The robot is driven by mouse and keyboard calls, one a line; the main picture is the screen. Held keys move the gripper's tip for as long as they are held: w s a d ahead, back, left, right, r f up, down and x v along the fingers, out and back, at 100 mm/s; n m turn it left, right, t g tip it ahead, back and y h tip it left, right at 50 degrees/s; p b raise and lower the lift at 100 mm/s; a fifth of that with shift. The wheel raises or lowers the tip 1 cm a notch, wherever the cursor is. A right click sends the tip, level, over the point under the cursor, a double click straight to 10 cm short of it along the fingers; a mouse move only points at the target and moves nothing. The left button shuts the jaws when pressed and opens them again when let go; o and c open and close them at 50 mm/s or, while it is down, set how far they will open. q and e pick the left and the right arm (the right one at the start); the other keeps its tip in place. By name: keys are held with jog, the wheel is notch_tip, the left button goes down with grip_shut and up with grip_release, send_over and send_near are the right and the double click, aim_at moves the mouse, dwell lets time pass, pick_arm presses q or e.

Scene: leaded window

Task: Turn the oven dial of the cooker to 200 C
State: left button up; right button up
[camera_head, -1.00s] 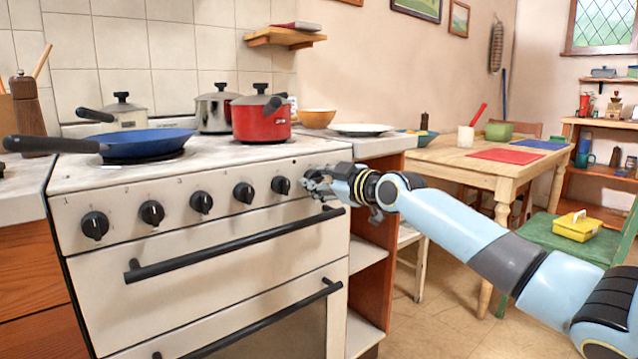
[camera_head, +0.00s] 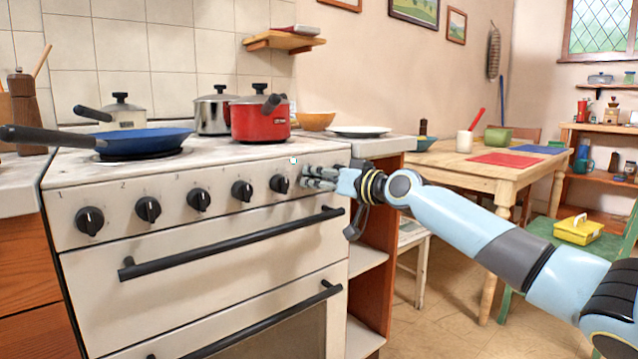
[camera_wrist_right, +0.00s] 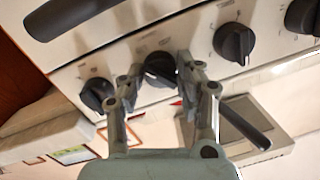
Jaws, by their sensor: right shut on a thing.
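The white cooker (camera_head: 215,231) has a row of black dials along its front panel. My right gripper (camera_head: 312,177) is at the right end of this row in the head view and hides what is behind it. In the right wrist view the gripper (camera_wrist_right: 162,72) is shut on a black dial (camera_wrist_right: 160,68), with one finger on each side. Another dial (camera_wrist_right: 97,93) is just left of it, and a further one (camera_wrist_right: 234,43) is to its right. The panel marks are too small to read, so the gripped dial's setting cannot be told. My left gripper is out of view.
The oven door handle (camera_head: 235,243) runs below the dials. A blue pan (camera_head: 148,142) and a red pot (camera_head: 260,120) stand on the cooker top, with the pan's handle reaching left. A wooden table (camera_head: 450,156) stands at the right; the floor before it is open.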

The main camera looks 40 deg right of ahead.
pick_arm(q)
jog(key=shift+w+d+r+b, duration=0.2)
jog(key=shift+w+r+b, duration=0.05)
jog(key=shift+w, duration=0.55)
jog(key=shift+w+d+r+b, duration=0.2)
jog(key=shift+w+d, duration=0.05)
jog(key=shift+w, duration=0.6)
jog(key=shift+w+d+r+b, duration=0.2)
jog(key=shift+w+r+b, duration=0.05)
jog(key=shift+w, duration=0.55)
pick_arm(e)
jog(key=shift+f+m+t, duration=0.15)
jog(key=shift+m+t, duration=0.2)
jog(key=shift+m, duration=2.85)
jog(key=shift+f+m+t, duration=0.15)
jog(key=shift+m+t, duration=0.2)
jog(key=shift+m, duration=2.85)
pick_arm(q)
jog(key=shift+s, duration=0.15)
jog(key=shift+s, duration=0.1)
pick_arm(e)
jog(key=o, duration=1.1)
jog(key=shift+o, duration=0.2)
jog(key=shift+s, duration=0.15)
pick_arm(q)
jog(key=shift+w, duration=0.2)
pick_arm(e)
jog(key=s+d, duration=0.1)
jog(key=s, duration=0.6)
jog(key=shift+d+f, duration=0.15)
